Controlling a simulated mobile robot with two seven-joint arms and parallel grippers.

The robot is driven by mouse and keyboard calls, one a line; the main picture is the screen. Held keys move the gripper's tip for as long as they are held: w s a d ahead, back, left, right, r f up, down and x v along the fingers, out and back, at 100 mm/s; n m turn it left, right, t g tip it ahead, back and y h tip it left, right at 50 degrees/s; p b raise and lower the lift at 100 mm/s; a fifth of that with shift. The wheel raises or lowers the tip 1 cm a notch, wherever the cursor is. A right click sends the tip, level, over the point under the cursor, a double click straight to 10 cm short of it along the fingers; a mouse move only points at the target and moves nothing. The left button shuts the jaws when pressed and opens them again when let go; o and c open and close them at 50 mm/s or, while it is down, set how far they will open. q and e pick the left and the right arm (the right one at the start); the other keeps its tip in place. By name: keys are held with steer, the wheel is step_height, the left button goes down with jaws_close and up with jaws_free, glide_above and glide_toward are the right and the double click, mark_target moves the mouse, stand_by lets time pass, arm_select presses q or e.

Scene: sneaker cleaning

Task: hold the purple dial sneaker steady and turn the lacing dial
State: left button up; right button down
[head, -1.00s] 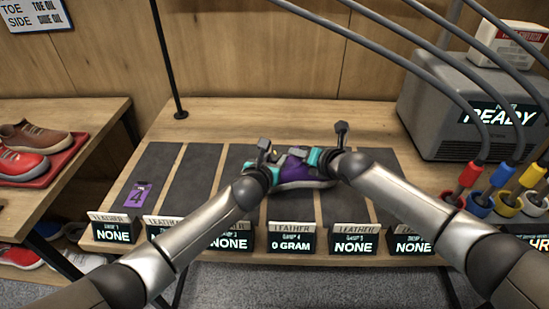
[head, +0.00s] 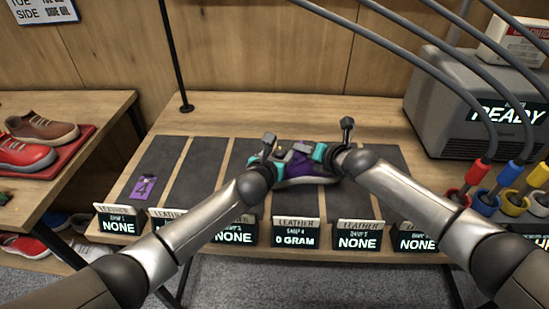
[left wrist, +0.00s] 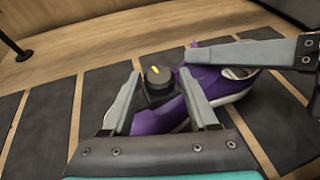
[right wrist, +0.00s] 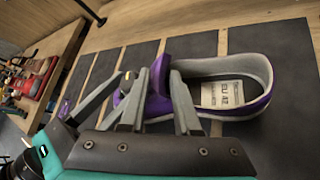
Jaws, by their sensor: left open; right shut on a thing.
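The purple sneaker (head: 318,167) stands on a dark mat strip in the middle of the table, mostly hidden by my arms in the head view. In the right wrist view its heel opening and a white size label reading EU 42 face the camera (right wrist: 262,100). My right gripper (right wrist: 165,68) is shut on the sneaker's purple tongue or upper edge. The lacing dial (left wrist: 159,80), black with a yellow mark, sits on the sneaker. My left gripper (left wrist: 162,82) is open, with its fingers on either side of the dial; contact cannot be told.
Small displays (head: 296,233) line the table's front edge. A grey machine reading READY (head: 470,100) stands at the right, with several coloured cable plugs (head: 478,172) before it. A purple tag (head: 144,187) lies on the left mat. More shoes (head: 40,140) sit on a left table.

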arm_select(q)
steer(key=v, duration=1.2)
steer(key=shift+w, duration=0.1)
